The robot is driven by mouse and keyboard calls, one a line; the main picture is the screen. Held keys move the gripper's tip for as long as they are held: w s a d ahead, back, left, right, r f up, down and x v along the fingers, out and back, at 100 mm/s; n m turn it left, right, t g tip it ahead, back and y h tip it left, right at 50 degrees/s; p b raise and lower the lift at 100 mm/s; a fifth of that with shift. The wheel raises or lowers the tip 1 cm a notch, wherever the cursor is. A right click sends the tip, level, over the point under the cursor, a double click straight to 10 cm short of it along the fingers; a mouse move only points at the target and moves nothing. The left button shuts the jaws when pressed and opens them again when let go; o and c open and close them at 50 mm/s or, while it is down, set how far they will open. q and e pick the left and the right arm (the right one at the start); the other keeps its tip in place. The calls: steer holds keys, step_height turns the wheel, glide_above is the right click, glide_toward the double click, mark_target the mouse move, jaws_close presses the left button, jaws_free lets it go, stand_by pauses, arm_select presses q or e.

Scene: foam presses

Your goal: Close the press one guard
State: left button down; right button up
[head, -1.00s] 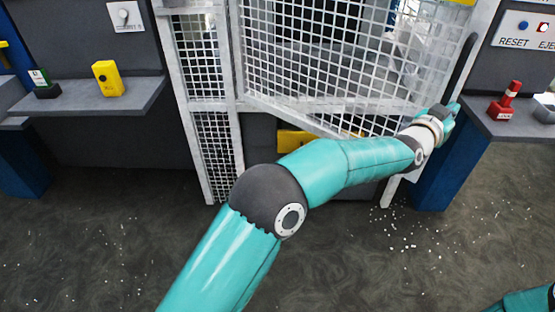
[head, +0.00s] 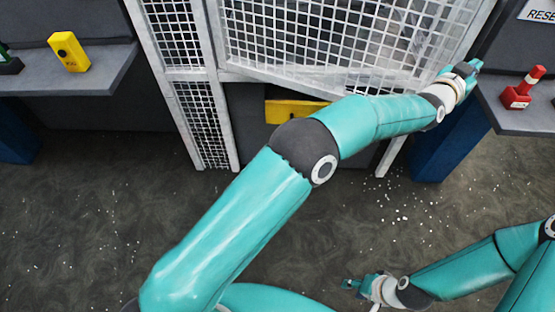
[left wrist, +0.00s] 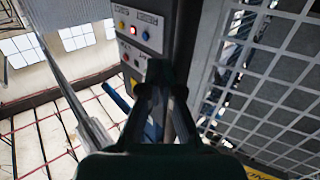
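The press one guard (head: 330,50) is a white mesh door in the middle of the head view. Its bottom rail slants against the frame, so it looks ajar. My left gripper (head: 466,68) is at the guard's right edge, beside the console. In the left wrist view its dark fingers (left wrist: 162,80) are close together in front of a dark upright bar, and the guard mesh (left wrist: 275,90) is to the right. Whether they hold the bar is unclear. My right gripper (head: 354,286) is low over the floor, away from the guard; its fingers are too small to judge.
A shelf (head: 515,118) with a red device (head: 522,88) is close right of my left gripper, above a blue leg (head: 445,140). A button panel (left wrist: 140,28) shows in the left wrist view. A yellow box (head: 68,50) stands on the left shelf. The floor is open, with scattered white bits.

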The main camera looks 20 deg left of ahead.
arm_select(q)
steer(key=shift+w+a, duration=0.4)
steer(key=shift+a, duration=0.1)
steer(key=shift+d+r, duration=0.1)
steer(key=shift+d, duration=0.1)
steer(key=shift+s, duration=0.2)
